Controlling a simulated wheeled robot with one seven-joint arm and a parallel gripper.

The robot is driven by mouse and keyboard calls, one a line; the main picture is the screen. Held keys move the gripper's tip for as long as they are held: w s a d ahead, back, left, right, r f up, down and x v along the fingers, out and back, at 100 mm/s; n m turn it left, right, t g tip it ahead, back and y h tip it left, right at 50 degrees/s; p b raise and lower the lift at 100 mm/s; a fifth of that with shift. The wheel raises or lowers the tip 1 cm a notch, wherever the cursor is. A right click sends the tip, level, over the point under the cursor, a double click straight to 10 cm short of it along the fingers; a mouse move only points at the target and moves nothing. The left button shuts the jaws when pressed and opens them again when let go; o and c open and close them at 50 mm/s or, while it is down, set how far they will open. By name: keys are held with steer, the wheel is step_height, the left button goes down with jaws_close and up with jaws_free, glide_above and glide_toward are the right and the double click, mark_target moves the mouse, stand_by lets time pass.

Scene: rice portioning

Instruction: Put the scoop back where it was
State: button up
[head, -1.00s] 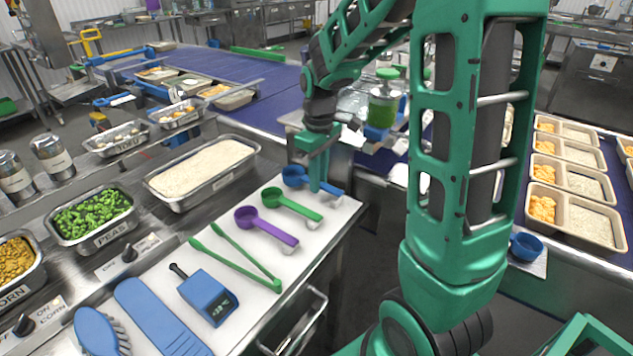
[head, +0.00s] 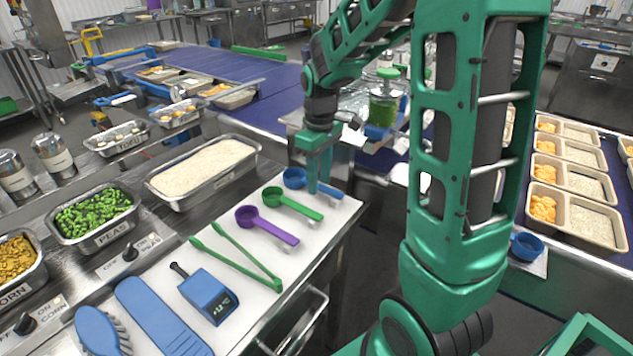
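A blue scoop (head: 294,178) lies at the far end of the white board, its handle pointing right. My gripper (head: 312,186) points down at this scoop, with its fingertips at the handle just right of the bowl. The fingers overlap in this view, so I cannot tell whether they grip the handle. A green scoop (head: 293,204) and a purple scoop (head: 267,226) lie nearer on the board. A tray of rice (head: 224,184) stands to the left. Another blue scoop or cup (head: 526,246) sits at the right, partly behind my arm.
The white board (head: 240,262) also holds green tongs (head: 240,262), a blue thermometer-like device (head: 208,297) and a blue brush (head: 98,330). A tray of peas (head: 95,217) stands left. Portioned tan trays (head: 560,236) line the right conveyor.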

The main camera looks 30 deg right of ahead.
mark_target(319, 185)
step_height(319, 185, up, 10)
steer(key=s+d+f+m, duration=0.1)
steer(key=s+m, duration=0.4)
steer(key=s, duration=0.8)
steer(key=s+d+f+m, duration=0.2)
steer(key=s+f+m, duration=0.2)
steer(key=s, duration=0.9)
steer(key=shift+d+m, duration=0.3)
steer(key=shift+m, duration=0.6)
steer(key=shift+o, duration=0.9)
steer(key=shift+w, duration=0.1)
